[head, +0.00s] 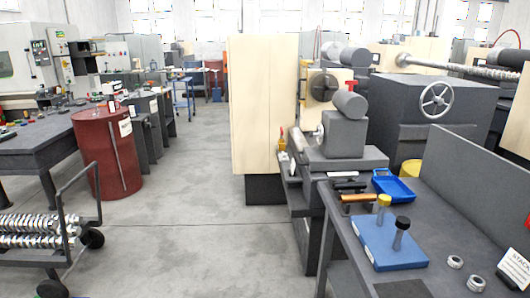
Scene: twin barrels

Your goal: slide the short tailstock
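A small lathe stands just right of the middle in the head view, with a cream headstock cabinet (264,105) and a round dark chuck (323,87). On its bed (362,160) sits a grey block-shaped tailstock (343,138) with a grey cylinder (349,104) on top. I cannot tell for sure whether this is the short tailstock. A red handle (351,87) shows behind the cylinder. Neither of my grippers is in view.
A grey bench (440,225) at front right holds a blue block (390,243) with two knobbed pins, a blue tray (393,188) and metal rings. A red barrel (107,155) and a cart (78,240) stand left. The middle floor (190,215) is clear.

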